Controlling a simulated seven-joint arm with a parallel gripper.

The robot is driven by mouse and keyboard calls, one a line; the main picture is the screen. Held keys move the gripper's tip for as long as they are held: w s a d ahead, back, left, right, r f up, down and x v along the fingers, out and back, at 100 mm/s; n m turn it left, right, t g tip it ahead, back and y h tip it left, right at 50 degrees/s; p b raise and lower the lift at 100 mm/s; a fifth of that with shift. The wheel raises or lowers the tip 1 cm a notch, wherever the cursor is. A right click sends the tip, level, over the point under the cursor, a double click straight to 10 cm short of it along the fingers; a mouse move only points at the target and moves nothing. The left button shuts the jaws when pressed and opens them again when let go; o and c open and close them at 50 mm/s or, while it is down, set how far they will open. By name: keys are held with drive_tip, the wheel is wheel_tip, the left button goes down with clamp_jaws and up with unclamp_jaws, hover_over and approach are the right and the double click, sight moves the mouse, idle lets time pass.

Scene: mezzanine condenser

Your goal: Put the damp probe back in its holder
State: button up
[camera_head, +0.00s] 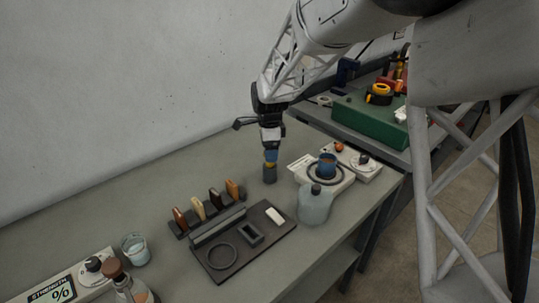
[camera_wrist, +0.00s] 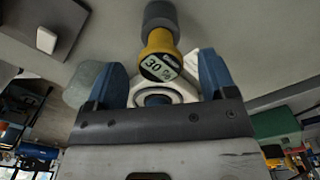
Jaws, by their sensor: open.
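The damp probe, as I take it, has a yellow head with a small display reading about 30 (camera_wrist: 160,62) and a dark grey cylindrical part (camera_wrist: 160,16). In the head view it stands upright on the bench, its grey part (camera_head: 270,175) lowest. My gripper (camera_head: 271,155) points down right above it. In the wrist view my gripper (camera_wrist: 162,68) has its two blue fingers apart, with the yellow head between or just beyond their tips; contact cannot be told. A dark tray (camera_head: 217,270) with a ring recess and a square socket (camera_head: 250,233) lies nearer; which part is the holder is unclear.
A rack of several coloured pieces (camera_head: 214,199) stands behind the tray. A translucent jug (camera_head: 314,206) and a white device with a blue cup (camera_head: 327,164) are at the right. A glass beaker (camera_head: 135,248) and a flask (camera_head: 130,286) stand front left. The bench beside the wall is clear.

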drive_tip(key=shift+r, duration=2.3)
drive_tip(key=shift+s+d+r, duration=0.3)
drive_tip(key=shift+d, duration=0.05)
drive_tip(key=s+d+r+n+t, duration=0.1)
drive_tip(key=s+d+r+n, duration=0.3)
drive_tip(key=s+d, duration=0.4)
drive_tip(key=s+d+r+n, duration=0.4)
drive_tip(key=s+d+r, duration=0.15)
drive_tip(key=s, duration=0.45)
drive_tip(key=s+d+f+n, duration=0.1)
drive_tip(key=s+d+n, duration=0.2)
drive_tip(key=s, duration=0.7)
drive_tip(key=s+d+f+n+t, duration=0.1)
drive_tip(key=s+d+n, duration=0.3)
drive_tip(key=s, duration=0.7)
drive_tip(key=shift+s+d+n+t, duration=0.3)
drive_tip(key=shift+d, duration=0.5)
